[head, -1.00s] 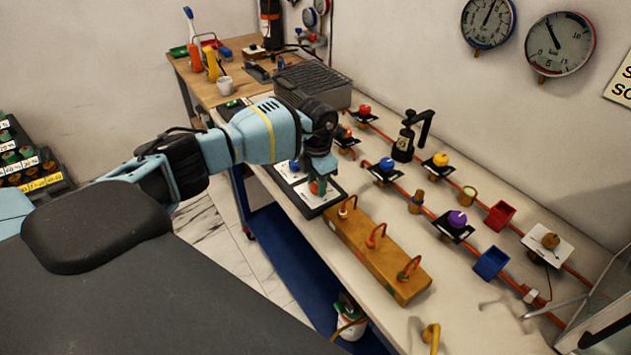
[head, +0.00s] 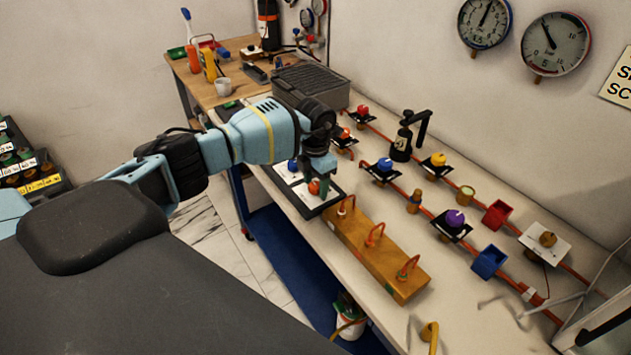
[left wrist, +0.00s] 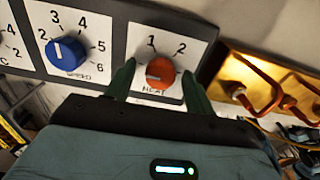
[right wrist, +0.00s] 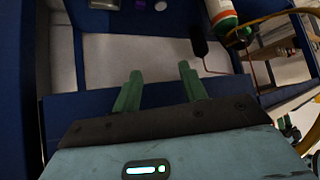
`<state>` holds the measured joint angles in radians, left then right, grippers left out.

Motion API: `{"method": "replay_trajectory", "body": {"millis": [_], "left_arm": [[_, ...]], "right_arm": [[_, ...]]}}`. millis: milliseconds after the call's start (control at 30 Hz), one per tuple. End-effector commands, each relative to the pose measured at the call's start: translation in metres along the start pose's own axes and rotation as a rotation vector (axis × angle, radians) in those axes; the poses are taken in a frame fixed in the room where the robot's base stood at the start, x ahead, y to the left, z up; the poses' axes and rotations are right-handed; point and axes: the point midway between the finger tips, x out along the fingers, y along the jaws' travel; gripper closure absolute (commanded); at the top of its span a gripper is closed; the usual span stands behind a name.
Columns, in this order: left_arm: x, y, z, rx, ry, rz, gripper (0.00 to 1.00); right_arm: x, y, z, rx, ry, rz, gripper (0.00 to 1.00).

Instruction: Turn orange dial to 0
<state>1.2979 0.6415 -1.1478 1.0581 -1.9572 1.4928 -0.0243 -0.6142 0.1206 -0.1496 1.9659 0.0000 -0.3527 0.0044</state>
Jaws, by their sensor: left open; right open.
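The orange dial (left wrist: 160,72) sits on a white plate marked HEAT, with 1 and 2 visible above it. Its pale pointer mark faces left, toward one finger; no 0 can be seen. In the head view the orange dial (head: 314,187) shows beneath my left gripper (head: 320,184). In the left wrist view the left gripper (left wrist: 159,84) is open, with one green finger on each side of the dial. I cannot tell whether the fingers touch it. My right gripper (right wrist: 156,85) is open and empty, over a blue-framed space below.
A blue SPEED dial (left wrist: 66,52) is left of the orange one on the same dark panel. A wooden block with copper hooks (head: 375,250) stands close on the other side. Several coloured knobs and cups line the bench behind. A white bottle (right wrist: 222,18) is near my right gripper.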

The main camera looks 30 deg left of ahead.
Motion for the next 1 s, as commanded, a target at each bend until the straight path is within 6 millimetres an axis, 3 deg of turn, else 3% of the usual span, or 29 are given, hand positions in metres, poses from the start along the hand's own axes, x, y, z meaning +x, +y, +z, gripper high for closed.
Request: {"method": "replay_trajectory", "body": {"millis": [267, 700, 1000], "left_arm": [[-0.009, 0.000, 0.001, 0.001, -0.002, 0.000, 0.46], [-0.071, 0.000, 0.000, 0.000, -0.001, 0.001, 0.46], [-0.078, 0.000, 0.000, 0.000, 0.000, 0.000, 0.46]], "right_arm": [[0.000, -0.001, -0.001, 0.003, 0.003, 0.000, 0.57], [0.000, 0.000, -0.004, 0.001, 0.008, 0.001, 0.57], [-0.001, 0.001, -0.004, -0.004, 0.007, 0.000, 0.57]]}}
